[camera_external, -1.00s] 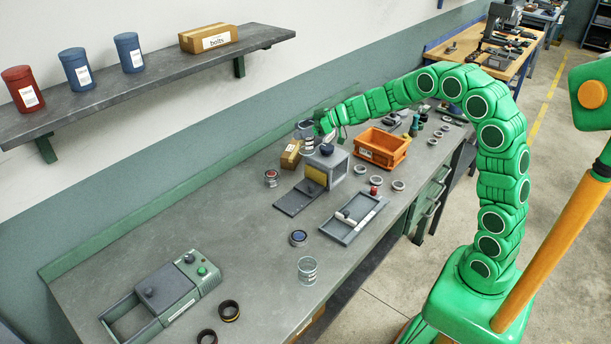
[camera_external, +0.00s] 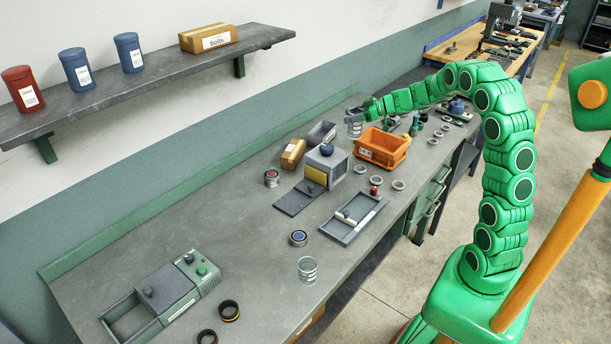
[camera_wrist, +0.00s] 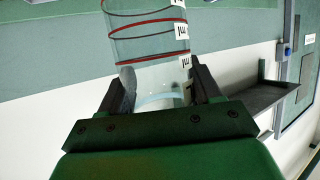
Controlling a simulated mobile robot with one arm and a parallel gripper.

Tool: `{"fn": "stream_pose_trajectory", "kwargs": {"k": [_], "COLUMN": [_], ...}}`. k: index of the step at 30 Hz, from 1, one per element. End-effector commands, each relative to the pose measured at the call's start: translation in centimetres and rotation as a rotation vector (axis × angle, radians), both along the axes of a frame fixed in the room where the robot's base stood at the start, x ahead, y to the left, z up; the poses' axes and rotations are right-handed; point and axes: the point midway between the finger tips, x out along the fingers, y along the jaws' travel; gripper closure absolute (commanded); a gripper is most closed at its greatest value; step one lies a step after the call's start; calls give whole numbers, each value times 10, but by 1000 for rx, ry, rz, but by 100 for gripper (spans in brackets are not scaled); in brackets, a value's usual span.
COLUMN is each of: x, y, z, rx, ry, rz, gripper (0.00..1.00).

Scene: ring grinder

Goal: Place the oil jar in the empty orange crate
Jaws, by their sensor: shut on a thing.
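My gripper (camera_external: 357,114) is shut on a clear glass jar (camera_external: 354,129) and holds it upright above the bench, just behind and left of the orange crate (camera_external: 396,160). In the wrist view the jar (camera_wrist: 148,47) sits between both fingers (camera_wrist: 160,88); it has red and dark rings and small white labels. Its contents are hard to make out. The orange crate looks empty and stands on the far part of the bench. A second clear jar (camera_external: 307,270) stands near the bench's front edge.
A grey bin (camera_external: 322,132), a cardboard box (camera_external: 292,154) and a grey box with a blue knob (camera_external: 336,170) stand left of the crate. Several rings lie in front of it. Bottles (camera_external: 414,124) stand behind it at right. The left middle of the bench is clear.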

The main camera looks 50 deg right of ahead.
Motion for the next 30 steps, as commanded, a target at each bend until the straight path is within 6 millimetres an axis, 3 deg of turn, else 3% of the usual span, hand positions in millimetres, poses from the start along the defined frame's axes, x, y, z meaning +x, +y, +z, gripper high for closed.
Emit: {"fn": "stream_pose_trajectory", "kwargs": {"k": [6, 15, 23, 30], "x": [-29, -70, -87, -88], "y": [-59, -120, -140, -141], "z": [-13, -29, -38, -72], "rx": [0, 2, 2, 5], "ry": [1, 0, 1, 4], "rz": [-51, -103, -121, -124], "gripper": [67, 67, 67, 67]}}
